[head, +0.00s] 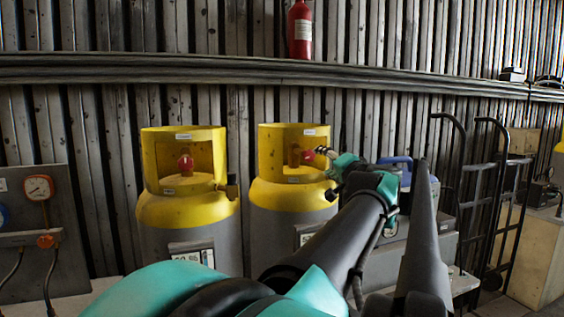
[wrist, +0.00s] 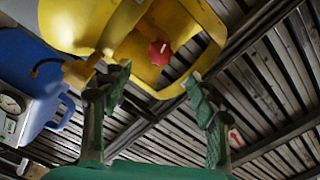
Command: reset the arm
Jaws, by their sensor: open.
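My arm reaches out from the bottom of the head view, with my gripper (head: 328,164) beside the right-hand cylinder (head: 285,200). That cylinder is grey with a yellow top and an open yellow collar. In the wrist view my gripper (wrist: 160,92) is open, its two green-and-dark fingers apart with nothing held between them. The yellow collar (wrist: 195,25) and a red valve knob (wrist: 160,53) show beyond the fingers. A brass side fitting (wrist: 78,72) is close to the left finger; I cannot tell whether they touch.
A second yellow-topped cylinder (head: 187,205) stands at left, near a gauge panel (head: 75,195). A blue case (head: 408,170) is behind my arm; it also shows in the wrist view (wrist: 30,75). Black hand trucks (head: 490,190) stand at right.

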